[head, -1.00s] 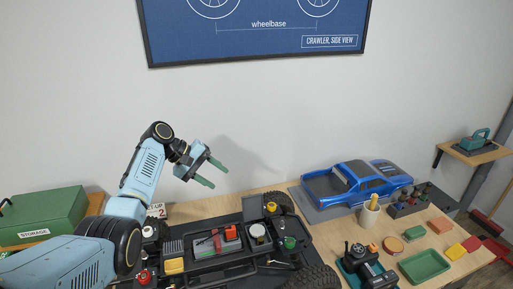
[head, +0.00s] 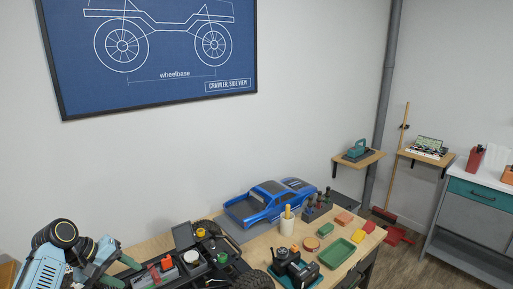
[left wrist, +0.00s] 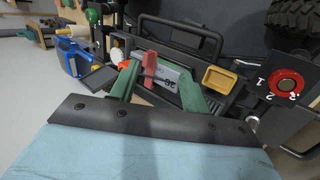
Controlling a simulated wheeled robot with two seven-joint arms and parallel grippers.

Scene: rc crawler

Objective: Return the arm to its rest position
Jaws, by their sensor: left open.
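My left arm comes in at the lower left of the head view. Its gripper (head: 120,272) has green fingertips spread apart, with nothing held between them. It is beside the left part of the black crawler chassis (head: 222,274). In the left wrist view the open fingers (left wrist: 158,88) reach over the chassis. A red part (left wrist: 150,62) and a grey box show beyond the fingers, and I cannot tell the gap to them. Part of the arm is cut off by the picture's lower edge. My right gripper is not in view.
A blue truck body (head: 266,204) lies at the bench's back. Wall shelves (head: 357,161) and a grey cabinet (head: 478,215) are farther right.

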